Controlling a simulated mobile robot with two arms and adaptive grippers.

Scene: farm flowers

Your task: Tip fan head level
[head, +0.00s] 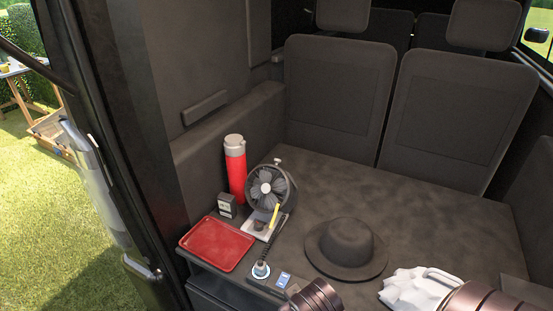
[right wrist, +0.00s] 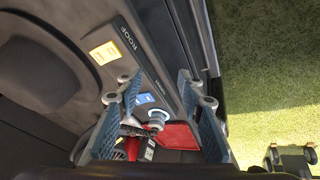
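A small dark desk fan (head: 268,188) with a round caged head stands at the back left of the cargo deck in the head view. Its face points toward the camera and seems tipped upward; the exact angle is hard to tell. Its pale base (head: 252,227) carries a dark knob and a yellow piece, and a coiled cord runs forward from it. My right gripper (right wrist: 165,98) shows in the right wrist view with its two blue-grey fingers wide apart and nothing gripped. Parts of the fan show small and partly hidden beyond the left finger.
A red flask (head: 236,168) stands close behind the fan's left side, with a small dark box (head: 226,205) nearby. A red tray (head: 217,244) lies in front left. A round socket (head: 261,270) sits at the front edge. A dark hat (head: 346,249) occupies the middle right.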

